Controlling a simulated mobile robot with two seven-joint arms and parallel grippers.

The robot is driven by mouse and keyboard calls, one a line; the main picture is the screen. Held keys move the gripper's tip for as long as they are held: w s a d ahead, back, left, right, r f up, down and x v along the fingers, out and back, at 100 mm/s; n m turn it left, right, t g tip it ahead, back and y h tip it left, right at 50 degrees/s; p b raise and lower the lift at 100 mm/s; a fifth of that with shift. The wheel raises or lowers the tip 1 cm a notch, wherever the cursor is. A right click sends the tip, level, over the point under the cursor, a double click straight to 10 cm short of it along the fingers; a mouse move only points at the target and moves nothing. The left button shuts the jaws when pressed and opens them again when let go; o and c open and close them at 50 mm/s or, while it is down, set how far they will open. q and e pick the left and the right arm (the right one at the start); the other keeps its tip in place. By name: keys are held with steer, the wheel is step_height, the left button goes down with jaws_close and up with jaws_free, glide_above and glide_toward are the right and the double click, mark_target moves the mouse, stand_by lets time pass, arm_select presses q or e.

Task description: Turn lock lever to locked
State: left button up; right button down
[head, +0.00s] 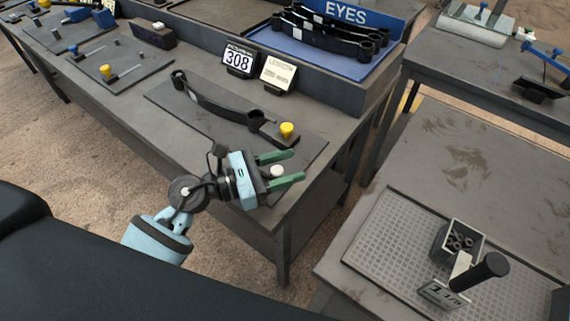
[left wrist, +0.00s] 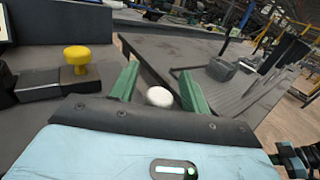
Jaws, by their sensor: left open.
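A dark plate (head: 165,97) on the near bench carries a long black leaf-spring-shaped part (head: 215,106) with a yellow knob (head: 287,130) at its right end. The yellow knob is also in the left wrist view (left wrist: 77,56), left of my fingers. A white round knob (head: 277,171) sits near the plate's right end; a lever under it is hidden. My left gripper (head: 298,165) is open, its green fingers either side of the white knob. The left wrist view shows the knob (left wrist: 160,97) between the fingers, with gaps beside it. My right gripper is out of view.
A 308 sign (head: 238,60) and a second card (head: 278,74) stand behind the plate. A blue EYES tray (head: 312,50) holds black parts. On the right table, a grey mat (head: 395,235) carries a small box (head: 459,241) and a black-handled tool (head: 484,272).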

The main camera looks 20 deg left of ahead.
arm_select(q)
steer(key=shift+c, duration=0.5)
jaws_close()
